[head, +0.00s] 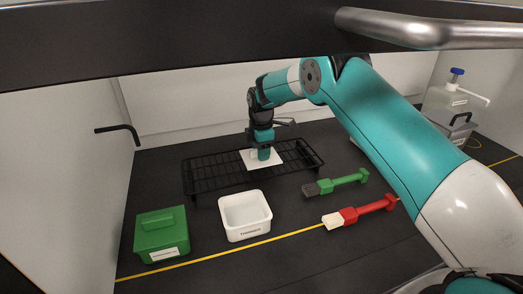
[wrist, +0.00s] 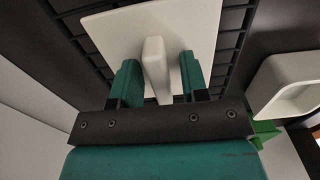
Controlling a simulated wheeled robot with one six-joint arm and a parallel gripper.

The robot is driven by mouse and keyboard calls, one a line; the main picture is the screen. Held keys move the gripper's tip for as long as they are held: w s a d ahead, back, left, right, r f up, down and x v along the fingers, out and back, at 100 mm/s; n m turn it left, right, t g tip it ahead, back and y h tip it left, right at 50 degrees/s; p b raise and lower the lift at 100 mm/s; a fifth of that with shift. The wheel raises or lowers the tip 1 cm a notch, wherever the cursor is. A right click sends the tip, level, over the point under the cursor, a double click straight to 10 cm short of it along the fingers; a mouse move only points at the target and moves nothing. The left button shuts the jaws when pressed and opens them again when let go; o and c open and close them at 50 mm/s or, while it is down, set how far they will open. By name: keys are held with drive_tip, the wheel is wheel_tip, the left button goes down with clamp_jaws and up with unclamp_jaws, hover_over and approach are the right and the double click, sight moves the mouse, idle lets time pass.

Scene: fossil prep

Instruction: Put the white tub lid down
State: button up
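The white tub lid (head: 249,163) lies flat on the black wire rack (head: 205,178) in the head view. In the wrist view the lid (wrist: 102,32) shows as a white plate with an upright white handle (wrist: 154,68). My gripper (head: 264,155) is above the lid and pointing down at it. In the wrist view my gripper (wrist: 158,66) has its two teal fingers apart, one on each side of the handle. A gap shows between the handle and the right finger. The open white tub (head: 245,215) stands in front of the rack.
A green lidded box (head: 160,236) stands left of the tub. A green brush (head: 340,184) and a red brush (head: 360,212) lie to the right. A yellow line crosses the bench in front. A jug with a blue cap (head: 445,98) stands at the back right.

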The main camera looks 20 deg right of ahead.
wheel_tip(320, 180, up, 12)
drive_tip(key=b, duration=0.2)
drive_tip(key=shift+r+b, duration=0.15)
drive_tip(key=shift+b, duration=0.15)
